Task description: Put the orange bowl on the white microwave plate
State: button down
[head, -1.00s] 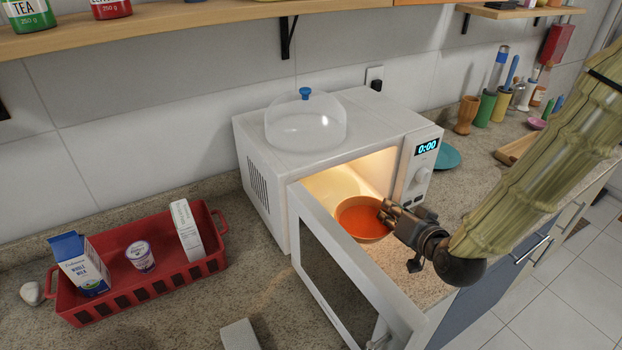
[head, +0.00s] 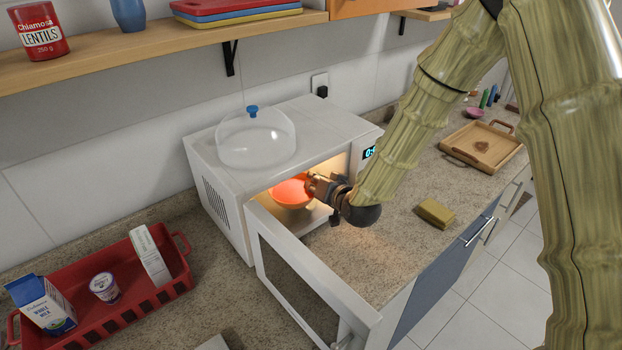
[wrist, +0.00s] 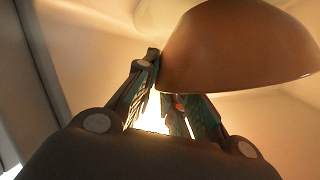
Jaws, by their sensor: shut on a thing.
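The orange bowl (head: 292,193) is inside the lit cavity of the white microwave, near its opening. My gripper (head: 316,187) reaches in through the opening from the right and is shut on the bowl's near right rim. In the wrist view the bowl (wrist: 236,48) fills the upper right, and my gripper (wrist: 166,92) has its fingers close together at the bowl's lower left edge. I cannot make out the white microwave plate clearly; the cavity floor beneath the bowl is partly hidden by the bowl and the open door.
The microwave (head: 230,185) has its door (head: 300,285) hanging open toward the front. A clear dome cover (head: 255,140) sits on top. A red crate (head: 150,300) with cartons and a yogurt cup is at left. A sponge (head: 435,213) and wooden tray (head: 483,147) lie right.

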jog(key=x, duration=0.1)
jog(key=p+x, duration=0.1)
jog(key=x, duration=0.1)
jog(key=shift+r, duration=0.25)
jog(key=shift+f+p, duration=0.3)
jog(key=shift+f, duration=0.15)
jog(key=shift+f, duration=0.15)
jog(key=c, duration=1.5)
grip_release()
jog(key=shift+s+d, duration=0.2)
jog(key=shift+s, duration=0.05)
jog(key=b+v, duration=0.1)
jog(key=v, duration=0.2)
jog(key=b+v, duration=0.1)
jog(key=v, duration=0.3)
jog(key=b+v, duration=0.1)
jog(key=v, duration=0.3)
jog(key=shift+s+r, duration=0.15)
jog(key=shift+r, duration=0.2)
